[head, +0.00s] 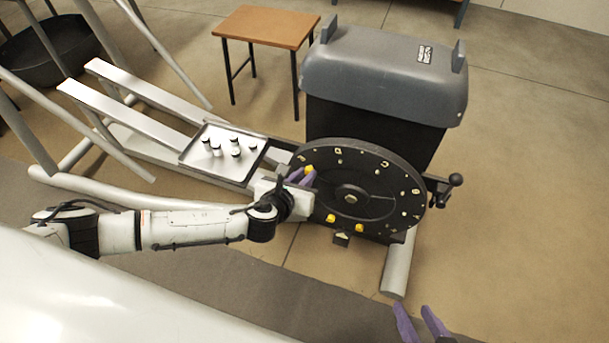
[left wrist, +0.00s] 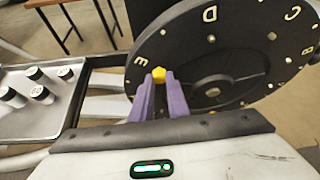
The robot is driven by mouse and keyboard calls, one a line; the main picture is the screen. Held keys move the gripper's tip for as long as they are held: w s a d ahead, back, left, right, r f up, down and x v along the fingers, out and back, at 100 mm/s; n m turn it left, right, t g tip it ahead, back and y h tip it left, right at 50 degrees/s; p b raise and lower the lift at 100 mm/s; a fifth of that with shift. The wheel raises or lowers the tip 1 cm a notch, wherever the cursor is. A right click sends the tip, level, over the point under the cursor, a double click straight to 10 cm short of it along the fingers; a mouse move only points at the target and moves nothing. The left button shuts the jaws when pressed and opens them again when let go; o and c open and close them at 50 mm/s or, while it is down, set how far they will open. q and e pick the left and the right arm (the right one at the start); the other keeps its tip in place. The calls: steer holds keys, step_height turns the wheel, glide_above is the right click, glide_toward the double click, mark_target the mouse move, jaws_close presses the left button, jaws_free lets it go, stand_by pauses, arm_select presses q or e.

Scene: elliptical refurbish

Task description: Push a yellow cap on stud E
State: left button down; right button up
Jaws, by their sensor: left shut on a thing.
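My left gripper (head: 301,177) is at the left part of the upright black disc (head: 374,207), its purple fingers shut on a yellow cap (head: 309,168). In the left wrist view the cap (left wrist: 159,74) sits at the fingertips, in front of the disc face. I cannot tell whether it touches a stud. The letter E (left wrist: 138,105) shows on the disc just left of the fingers; stud E itself is not clearly visible. Two other yellow caps (head: 331,218) (head: 359,227) sit at the lower disc. My right gripper (head: 420,322) is open and empty at the bottom edge.
A metal tray (head: 196,160) with several small white cylinders with dark tops lies left of the disc. A crank knob (head: 455,180) sticks out at right. A wooden table (head: 265,25) stands farther back.

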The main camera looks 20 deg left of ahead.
arm_select(q)
steer(key=shift+w, duration=0.5)
stand_by(0.3)
steer(key=c, duration=1.6)
jaws_free()
steer(key=shift+c, duration=0.2)
